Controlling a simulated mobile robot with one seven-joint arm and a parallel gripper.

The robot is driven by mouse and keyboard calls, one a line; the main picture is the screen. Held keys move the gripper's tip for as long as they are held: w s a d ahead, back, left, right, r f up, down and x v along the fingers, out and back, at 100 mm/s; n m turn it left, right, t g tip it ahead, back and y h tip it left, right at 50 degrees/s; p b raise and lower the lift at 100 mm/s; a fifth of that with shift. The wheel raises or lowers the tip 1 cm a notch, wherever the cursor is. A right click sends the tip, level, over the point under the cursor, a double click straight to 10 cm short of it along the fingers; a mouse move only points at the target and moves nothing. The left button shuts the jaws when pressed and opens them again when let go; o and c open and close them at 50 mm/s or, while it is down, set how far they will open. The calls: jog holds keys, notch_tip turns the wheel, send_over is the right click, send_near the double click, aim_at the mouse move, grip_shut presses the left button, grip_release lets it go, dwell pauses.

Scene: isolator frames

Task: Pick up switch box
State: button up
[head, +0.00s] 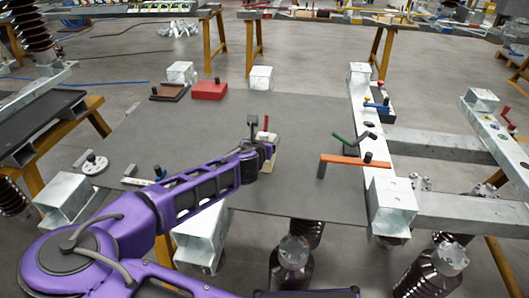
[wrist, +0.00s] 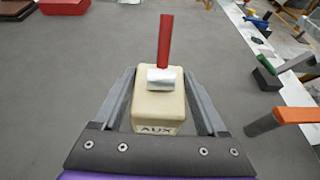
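The switch box is a beige block marked AUX (wrist: 158,107) with a red lever (wrist: 165,38) in a pale metal mount, upright in the wrist view. In the head view its red lever (head: 266,123) shows just beyond my gripper (head: 264,152), over the middle of the dark tabletop. In the wrist view my gripper (wrist: 160,72) has one finger on each side of the box. The fingertips look close to its sides; whether they press on it I cannot tell. The box's underside is hidden, so I cannot tell whether it rests on the table.
An orange-handled part (head: 352,160) and a green-handled part (head: 344,142) lie right of the box. A red block (head: 209,89) and a brown block (head: 169,92) sit at the back left. Metal beams edge the tabletop (head: 290,196).

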grip_shut()
